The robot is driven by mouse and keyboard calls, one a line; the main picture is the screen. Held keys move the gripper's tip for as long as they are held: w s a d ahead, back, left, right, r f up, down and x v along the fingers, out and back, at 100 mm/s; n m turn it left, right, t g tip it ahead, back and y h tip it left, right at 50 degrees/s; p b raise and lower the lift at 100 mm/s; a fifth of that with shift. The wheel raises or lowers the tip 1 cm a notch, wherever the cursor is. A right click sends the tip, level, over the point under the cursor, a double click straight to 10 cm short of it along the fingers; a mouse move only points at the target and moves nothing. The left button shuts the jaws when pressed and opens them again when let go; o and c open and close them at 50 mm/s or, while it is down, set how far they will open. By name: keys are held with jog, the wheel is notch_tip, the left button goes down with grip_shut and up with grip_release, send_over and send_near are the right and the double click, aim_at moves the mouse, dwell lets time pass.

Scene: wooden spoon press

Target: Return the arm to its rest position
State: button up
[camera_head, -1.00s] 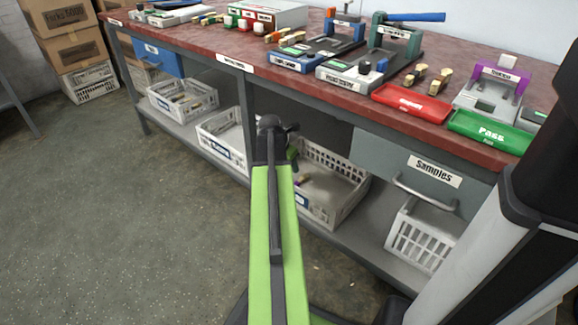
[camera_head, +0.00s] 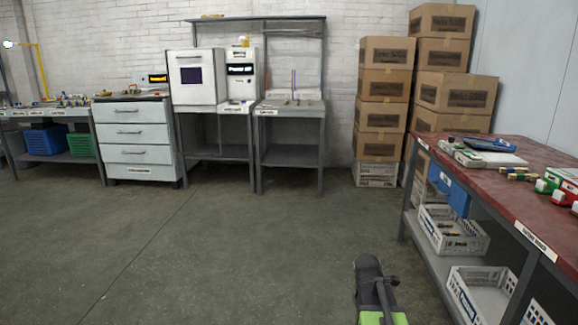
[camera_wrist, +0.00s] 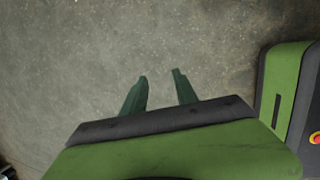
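My gripper (camera_wrist: 160,76) shows in the wrist view with its two dark green fingers apart. Only bare concrete floor shows between and beyond them, so it is open and empty. In the head view my green and dark grey arm reaches in from the bottom edge, right of the middle, over the floor beside the workbench. The fingers cannot be made out there. A green body part of mine with a red button is at the right of the wrist view.
A red-topped workbench (camera_head: 509,183) with tools and crates on its lower shelf stands at the right. Stacked cardboard boxes (camera_head: 385,88), a grey table (camera_head: 290,108), a white machine (camera_head: 197,77) and a drawer cabinet (camera_head: 137,139) line the back wall. The floor (camera_head: 200,250) at left is clear.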

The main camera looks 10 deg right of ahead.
jog(key=s+a+r+m+g+y+p, duration=0.1)
jog(key=s+a+m, duration=0.2)
jog(key=a+m, duration=0.7)
jog(key=s+a+m+g+y, duration=0.15)
jog(key=s+a+m, duration=0.25)
jog(key=a+m, duration=0.55)
notch_tip(320, 180, up, 38)
jog(key=p, duration=3.8)
jog(key=shift+w+a+r+t, duration=0.15)
jog(key=shift+a+r+t, duration=0.05)
jog(key=shift+a+t, duration=0.2)
jog(key=shift+n, duration=0.25)
